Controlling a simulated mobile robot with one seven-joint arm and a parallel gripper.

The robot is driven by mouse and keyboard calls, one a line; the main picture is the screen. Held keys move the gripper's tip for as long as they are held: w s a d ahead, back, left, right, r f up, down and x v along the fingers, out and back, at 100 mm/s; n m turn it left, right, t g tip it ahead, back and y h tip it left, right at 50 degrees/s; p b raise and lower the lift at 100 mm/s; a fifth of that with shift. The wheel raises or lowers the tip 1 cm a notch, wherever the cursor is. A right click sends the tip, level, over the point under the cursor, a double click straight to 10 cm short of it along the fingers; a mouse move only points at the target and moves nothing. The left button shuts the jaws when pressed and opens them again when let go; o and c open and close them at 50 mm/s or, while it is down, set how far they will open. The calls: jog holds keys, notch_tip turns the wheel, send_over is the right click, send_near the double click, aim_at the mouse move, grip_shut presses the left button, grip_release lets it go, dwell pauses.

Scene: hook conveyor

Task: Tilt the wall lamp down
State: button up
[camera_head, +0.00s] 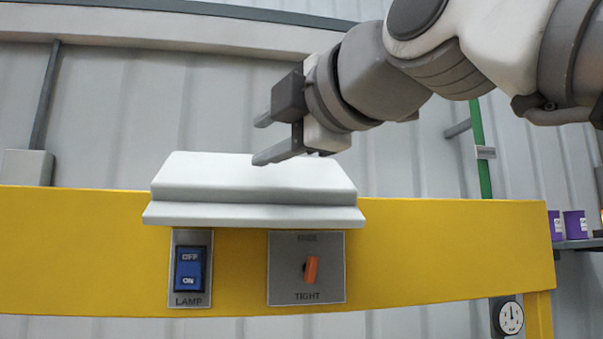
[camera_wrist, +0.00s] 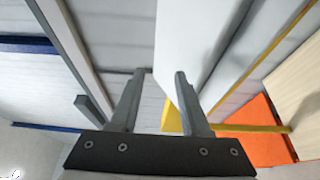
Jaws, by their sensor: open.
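The wall lamp (camera_head: 255,190) is a wide white hood with a stepped front, mounted on the yellow beam (camera_head: 440,240) in the head view. My gripper (camera_head: 262,139) is open and empty, its fingers pointing left just above the lamp's top edge in the picture. I cannot tell their distance in depth. In the wrist view, a smooth white panel, which looks like the lamp (camera_wrist: 200,35), lies beyond and partly behind the right finger of my gripper (camera_wrist: 160,73). No contact is visible.
Below the lamp are a blue OFF/ON rocker switch (camera_head: 190,269) labelled LAMP and an orange knob (camera_head: 311,269) on a plate marked TIGHT. A gauge (camera_head: 508,317) sits lower right. Purple containers (camera_head: 574,224) stand on a shelf at right. A green post (camera_head: 480,150) rises behind my arm.

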grip_shut()
dwell(1.2)
jog(key=shift+o, duration=0.4)
grip_release()
jog(key=b+v, duration=0.3)
jog(key=v, duration=1.4)
jog(key=shift+s, duration=0.15)
jog(key=shift+d, duration=0.1)
